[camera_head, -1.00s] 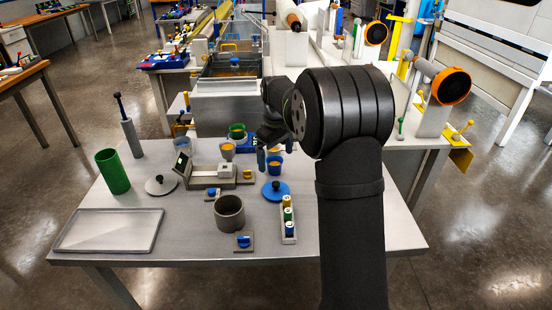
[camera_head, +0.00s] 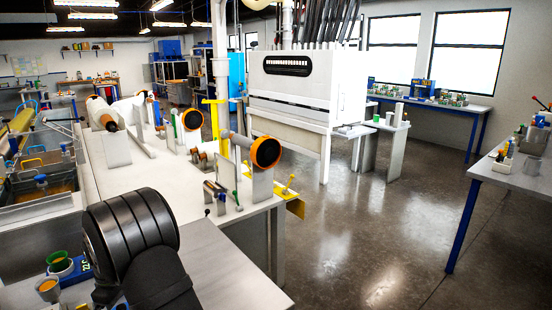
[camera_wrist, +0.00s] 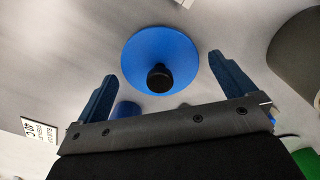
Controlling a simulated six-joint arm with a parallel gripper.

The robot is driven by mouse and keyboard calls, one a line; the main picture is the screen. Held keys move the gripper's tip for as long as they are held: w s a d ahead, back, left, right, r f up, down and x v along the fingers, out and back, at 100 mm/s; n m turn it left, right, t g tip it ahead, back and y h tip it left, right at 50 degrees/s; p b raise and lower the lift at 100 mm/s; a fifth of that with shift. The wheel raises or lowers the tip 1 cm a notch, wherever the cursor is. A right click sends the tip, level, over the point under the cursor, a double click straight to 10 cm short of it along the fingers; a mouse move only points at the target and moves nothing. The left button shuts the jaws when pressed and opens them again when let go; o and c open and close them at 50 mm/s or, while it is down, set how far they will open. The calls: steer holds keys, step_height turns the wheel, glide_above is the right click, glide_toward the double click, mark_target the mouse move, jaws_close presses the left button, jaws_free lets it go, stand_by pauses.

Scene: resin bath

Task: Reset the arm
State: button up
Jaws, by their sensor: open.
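My gripper (camera_wrist: 162,68) shows in the wrist view with its two blue fingers spread apart and nothing between them that it grips. A round blue lid (camera_wrist: 135,50) with a black knob lies on the grey table beyond the fingers. A small blue thing (camera_wrist: 126,109) is partly hidden behind the gripper's bar. In the head view my black arm fills the lower left, and my gripper is outside that picture.
A grey pot (camera_wrist: 296,52) stands at the right of the wrist view. In the head view, a cup of orange stuff (camera_head: 48,288) and a green-rimmed cup (camera_head: 60,264) stand left of my arm. Orange-faced rollers (camera_head: 266,152) stand behind it. The floor at right is clear.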

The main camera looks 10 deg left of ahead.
steer(key=shift+r, duration=1.8)
